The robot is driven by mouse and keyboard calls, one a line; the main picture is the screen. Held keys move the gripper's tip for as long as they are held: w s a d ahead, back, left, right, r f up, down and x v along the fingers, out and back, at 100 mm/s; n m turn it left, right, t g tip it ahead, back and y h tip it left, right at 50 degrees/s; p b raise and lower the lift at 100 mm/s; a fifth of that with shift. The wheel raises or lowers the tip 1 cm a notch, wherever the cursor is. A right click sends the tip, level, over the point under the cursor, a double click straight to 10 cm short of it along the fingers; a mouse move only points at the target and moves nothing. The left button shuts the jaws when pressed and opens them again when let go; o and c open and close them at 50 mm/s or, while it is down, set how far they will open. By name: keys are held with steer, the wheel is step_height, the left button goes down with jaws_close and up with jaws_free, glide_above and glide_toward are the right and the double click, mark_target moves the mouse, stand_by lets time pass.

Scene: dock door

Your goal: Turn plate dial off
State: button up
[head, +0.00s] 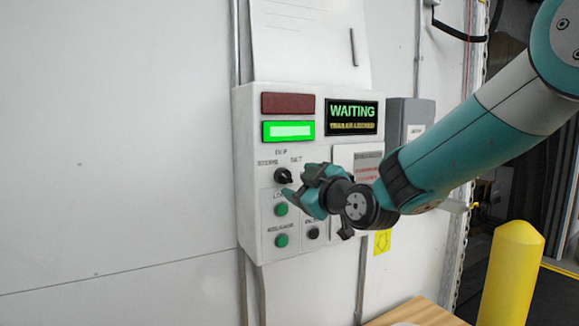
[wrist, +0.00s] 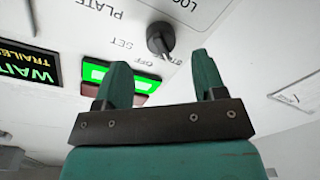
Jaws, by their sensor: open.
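The plate dial (head: 283,176) is a black knob on the grey control panel, under the printed labels STORE, OFF and SET. In the wrist view the dial (wrist: 160,40) shows upside down with its lettering, beyond the fingertips and roughly between them. Its bar appears to lean toward the STORE label; I cannot tell this for certain. My gripper (wrist: 161,63) is open and empty, with its two teal fingers apart and not visibly touching the dial. In the head view my gripper (head: 303,184) is just right of and below the dial, close to the panel.
A grey box (head: 411,112) is on the right. A yellow bollard (head: 512,272) stands at lower right.

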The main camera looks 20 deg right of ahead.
mark_target(289, 179)
steer(key=shift+p+x, duration=0.9)
steer(key=shift+x, duration=1.5)
steer(key=c, duration=0.9)
